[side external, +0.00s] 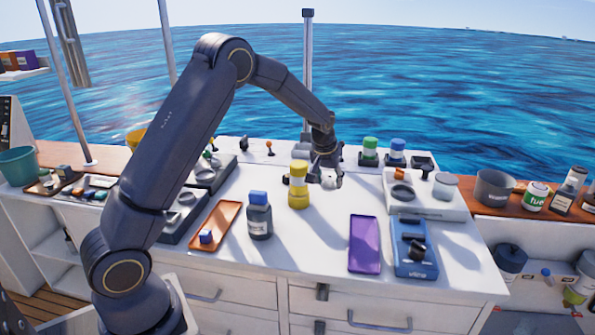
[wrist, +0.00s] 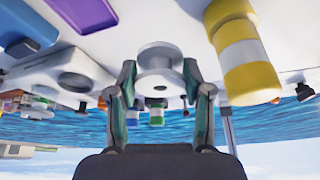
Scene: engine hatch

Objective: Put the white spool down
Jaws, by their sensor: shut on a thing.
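The white spool (wrist: 159,58) is between the two fingers of my gripper (wrist: 159,76) in the wrist view, its round flange facing the camera. My gripper is shut on it, with one finger on each side. In the side external view my gripper (side external: 328,168) is low over the white worktop (side external: 310,235), just right of a yellow-and-white jar. The spool is small and partly hidden there. I cannot tell whether it touches the worktop.
The yellow-and-white jar (side external: 298,185) stands close to my gripper and also shows in the wrist view (wrist: 243,55). Green-capped (side external: 370,150) and blue-capped (side external: 397,152) jars stand behind. A purple tray (side external: 364,245) lies in front. A white unit (side external: 425,198) is to the right.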

